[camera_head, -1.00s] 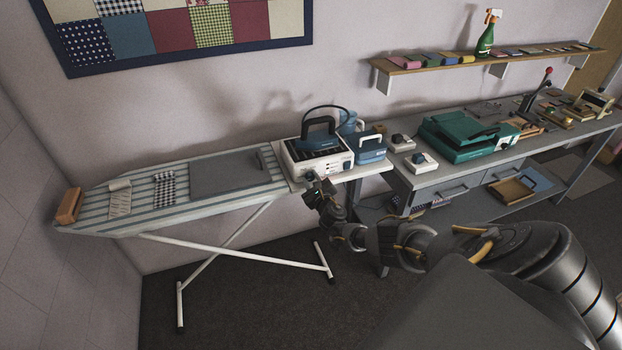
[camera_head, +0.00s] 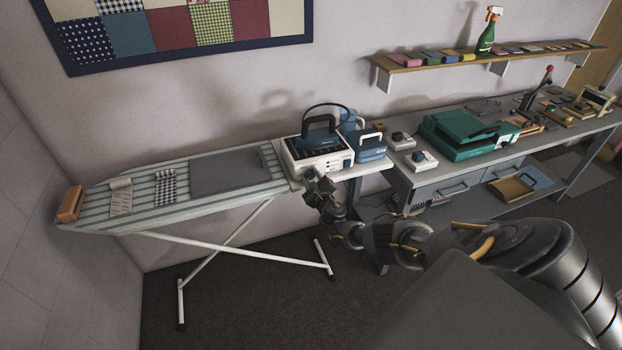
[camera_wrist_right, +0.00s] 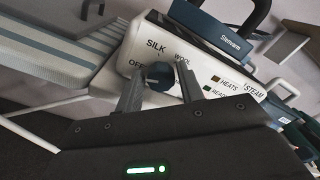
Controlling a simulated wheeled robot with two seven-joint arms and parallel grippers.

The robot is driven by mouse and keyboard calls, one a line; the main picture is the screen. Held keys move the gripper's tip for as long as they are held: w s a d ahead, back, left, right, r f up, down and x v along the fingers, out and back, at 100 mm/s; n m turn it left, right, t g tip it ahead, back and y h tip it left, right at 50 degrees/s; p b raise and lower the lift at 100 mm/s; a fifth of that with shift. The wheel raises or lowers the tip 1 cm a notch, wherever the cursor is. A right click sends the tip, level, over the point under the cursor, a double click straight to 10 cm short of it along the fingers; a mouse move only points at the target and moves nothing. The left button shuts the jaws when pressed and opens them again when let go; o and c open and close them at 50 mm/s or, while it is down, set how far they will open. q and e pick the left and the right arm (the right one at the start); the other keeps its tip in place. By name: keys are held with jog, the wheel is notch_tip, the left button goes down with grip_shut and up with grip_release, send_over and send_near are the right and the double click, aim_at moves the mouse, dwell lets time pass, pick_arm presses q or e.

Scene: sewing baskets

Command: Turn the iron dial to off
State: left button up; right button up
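The iron dial (camera_wrist_right: 158,75) is a round dark blue knob on the white front panel of the steam iron station (camera_head: 338,162). The labels SILK, WOOL and OFF stand around it; its pointer cannot be made out. The blue iron (camera_wrist_right: 225,28) rests on top of the station. My right gripper (camera_wrist_right: 160,80) has one finger on each side of the dial, close against it, and appears shut on it. In the head view my right gripper (camera_head: 314,180) is at the station's front. My left gripper is not in view.
The station stands at the right end of the striped ironing board (camera_head: 100,202). A blue tank (camera_head: 368,150) stands right beside it. The grey workbench (camera_head: 400,178) to the right holds a green machine (camera_head: 462,138) and small boxes.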

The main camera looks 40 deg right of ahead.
jog(key=shift+o, duration=1.2)
jog(key=shift+s, duration=0.1)
jog(key=p+v, duration=0.3)
jog(key=v, duration=0.7)
jog(key=shift+s+a, duration=0.2)
jog(key=shift+s, duration=0.05)
